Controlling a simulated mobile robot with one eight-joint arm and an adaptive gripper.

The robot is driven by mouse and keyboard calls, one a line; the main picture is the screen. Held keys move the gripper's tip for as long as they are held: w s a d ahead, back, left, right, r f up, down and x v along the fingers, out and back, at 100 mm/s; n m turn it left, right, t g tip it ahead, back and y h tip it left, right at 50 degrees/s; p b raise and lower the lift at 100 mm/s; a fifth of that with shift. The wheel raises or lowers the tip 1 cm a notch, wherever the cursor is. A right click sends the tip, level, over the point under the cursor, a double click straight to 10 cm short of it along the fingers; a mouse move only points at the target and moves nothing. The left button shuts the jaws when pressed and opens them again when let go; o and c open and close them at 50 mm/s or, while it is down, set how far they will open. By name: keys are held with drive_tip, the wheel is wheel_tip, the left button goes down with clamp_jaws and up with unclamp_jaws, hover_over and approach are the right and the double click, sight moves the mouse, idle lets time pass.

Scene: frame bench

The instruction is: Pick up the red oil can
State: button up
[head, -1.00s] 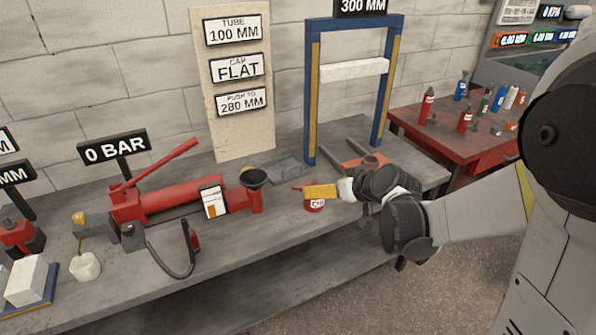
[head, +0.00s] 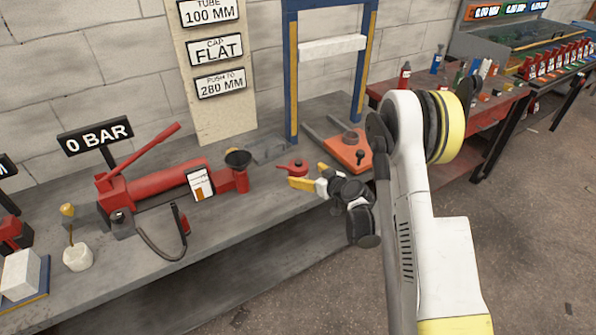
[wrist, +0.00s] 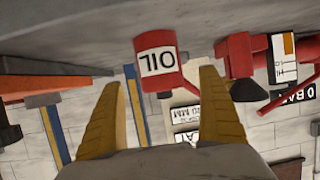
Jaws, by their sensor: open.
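The red oil can (head: 291,168) stands on the grey bench, right of the red pump and black funnel. In the wrist view the red oil can (wrist: 158,64) appears upside down with a white OIL label, ahead of the fingers and between their lines. My gripper (head: 306,176) has yellow fingers and is at the bench's front side, just right of and in front of the can. The fingers are apart with nothing between them in the wrist view (wrist: 165,95). In the head view the fingers partly cover the can's lower body.
A blue press frame (head: 292,75) and an orange block (head: 348,150) are behind and right. The bench's front edge lies below my gripper.

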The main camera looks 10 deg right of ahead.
sight(298, 171)
drive_tip(key=b+x, duration=0.2)
drive_tip(key=x, duration=0.3)
drive_tip(key=shift+a+f+b, duration=0.1)
drive_tip(key=shift+f+b, duration=0.05)
drive_tip(key=shift+b, duration=0.2)
drive_tip(key=c, duration=1.5)
